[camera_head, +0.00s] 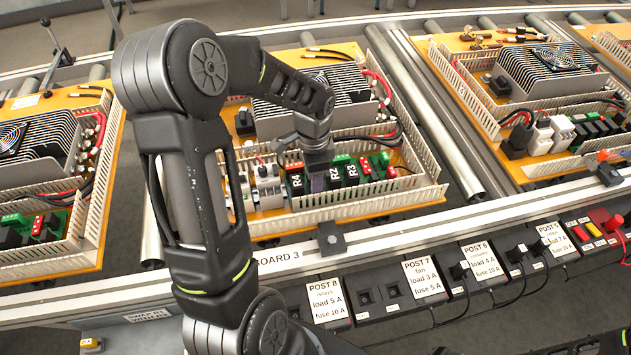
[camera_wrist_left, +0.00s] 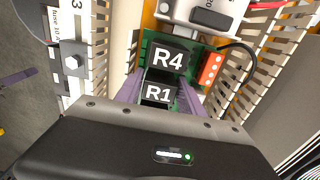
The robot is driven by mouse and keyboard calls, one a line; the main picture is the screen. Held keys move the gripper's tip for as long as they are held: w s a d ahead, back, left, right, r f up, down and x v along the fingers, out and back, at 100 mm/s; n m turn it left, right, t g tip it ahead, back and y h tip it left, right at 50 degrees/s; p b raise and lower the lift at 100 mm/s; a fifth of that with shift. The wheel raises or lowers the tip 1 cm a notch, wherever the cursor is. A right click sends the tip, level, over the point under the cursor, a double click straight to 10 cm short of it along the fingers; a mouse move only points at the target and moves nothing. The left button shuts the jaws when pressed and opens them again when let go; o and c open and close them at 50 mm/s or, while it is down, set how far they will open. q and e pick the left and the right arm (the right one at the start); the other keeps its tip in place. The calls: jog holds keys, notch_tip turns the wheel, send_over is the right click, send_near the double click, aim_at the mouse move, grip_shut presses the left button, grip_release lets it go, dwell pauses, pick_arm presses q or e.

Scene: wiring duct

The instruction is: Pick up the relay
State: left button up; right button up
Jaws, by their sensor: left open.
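Black relays with white labels stand in a row on a green board inside the white-walled duct of the middle panel. In the head view I read R4 (camera_head: 296,184), R2 (camera_head: 334,176) and R3 (camera_head: 352,171). My left gripper (camera_head: 317,182) reaches down into the row between R4 and R2. In the left wrist view, relay R1 (camera_wrist_left: 159,93) sits between the two purple fingers of my left gripper (camera_wrist_left: 160,87), which are open. R4 (camera_wrist_left: 168,58) stands just beyond it. R1 is hidden in the head view. I cannot tell whether the fingers touch R1. My right gripper is out of view.
Slotted duct walls (camera_head: 365,211) flank the row closely. A finned heat sink (camera_head: 345,85) stands behind. An orange terminal block (camera_wrist_left: 210,68) and a black cable (camera_wrist_left: 240,50) lie close beside R4. Labelled posts (camera_head: 424,277) line the front rail.

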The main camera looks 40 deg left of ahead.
pick_arm(q)
jog(key=c, duration=0.9)
jog(key=shift+o, duration=0.2)
jog(key=shift+r, duration=0.1)
notch_tip(320, 180, up, 10)
jog(key=shift+f, duration=0.1)
jog(key=shift+r, duration=0.2)
dwell(0.5)
jog(key=shift+r+p, duration=1.45)
jog(key=shift+r, duration=0.4)
